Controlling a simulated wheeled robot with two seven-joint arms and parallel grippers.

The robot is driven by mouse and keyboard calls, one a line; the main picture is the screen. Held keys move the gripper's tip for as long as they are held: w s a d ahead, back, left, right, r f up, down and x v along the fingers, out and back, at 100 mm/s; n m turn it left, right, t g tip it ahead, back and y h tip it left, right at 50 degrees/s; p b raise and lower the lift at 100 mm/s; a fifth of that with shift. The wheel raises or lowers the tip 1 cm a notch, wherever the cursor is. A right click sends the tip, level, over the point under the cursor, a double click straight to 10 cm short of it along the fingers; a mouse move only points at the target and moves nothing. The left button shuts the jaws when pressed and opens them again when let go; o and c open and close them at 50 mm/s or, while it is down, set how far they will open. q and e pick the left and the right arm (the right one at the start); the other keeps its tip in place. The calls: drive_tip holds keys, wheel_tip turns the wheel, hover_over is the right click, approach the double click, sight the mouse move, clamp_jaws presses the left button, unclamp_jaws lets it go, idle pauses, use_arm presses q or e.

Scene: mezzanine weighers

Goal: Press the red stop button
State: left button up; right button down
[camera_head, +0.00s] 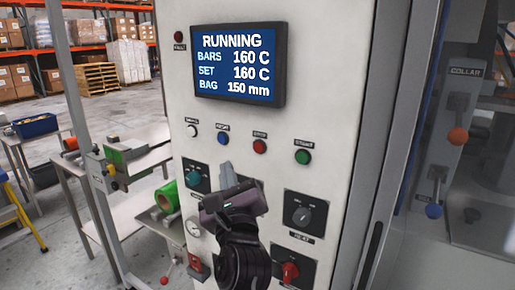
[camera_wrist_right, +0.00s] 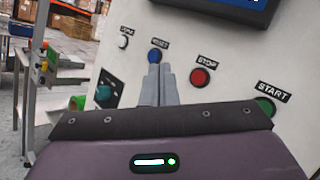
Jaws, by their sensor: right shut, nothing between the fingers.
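The red stop button (camera_head: 260,146) is on the pale machine panel, in a row with a white, a blue and a green button. In the wrist view the red button (camera_wrist_right: 200,76) sits just right of my fingertips, under a STOP label. My right gripper (camera_head: 225,168) is shut and empty. In the head view its fingertips are below and left of the red button, under the blue one. In the wrist view the fingertips (camera_wrist_right: 161,70) show just below the blue button (camera_wrist_right: 154,56). I cannot tell how far they are from the panel. My left gripper is not in view.
The screen (camera_head: 238,64) above the buttons reads RUNNING. A green button (camera_head: 303,157) is to the right of the red one. Dark dials (camera_head: 305,214) and a red rotary switch (camera_head: 290,272) are lower. A metal door frame stands at right; tables are at left.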

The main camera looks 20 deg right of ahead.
drive_tip(key=shift+w+d, duration=0.1)
approach(251, 140)
drive_tip(key=w+a+r, duration=0.1)
drive_tip(key=w+a, duration=0.1)
drive_tip(key=shift+w+d+r+b, duration=0.15)
drive_tip(key=shift+w+d+b, duration=0.3)
drive_tip(key=shift+w+d, duration=0.25)
drive_tip(key=shift+d, duration=0.1)
idle(1.5)
drive_tip(key=shift+w+d, duration=0.25)
drive_tip(key=shift+w+d+b, duration=0.25)
drive_tip(key=shift+d+b, duration=0.1)
drive_tip(key=shift+b, duration=0.1)
idle(0.7)
idle(0.3)
drive_tip(key=shift+s+a, duration=0.55)
drive_tip(key=shift+a, duration=0.1)
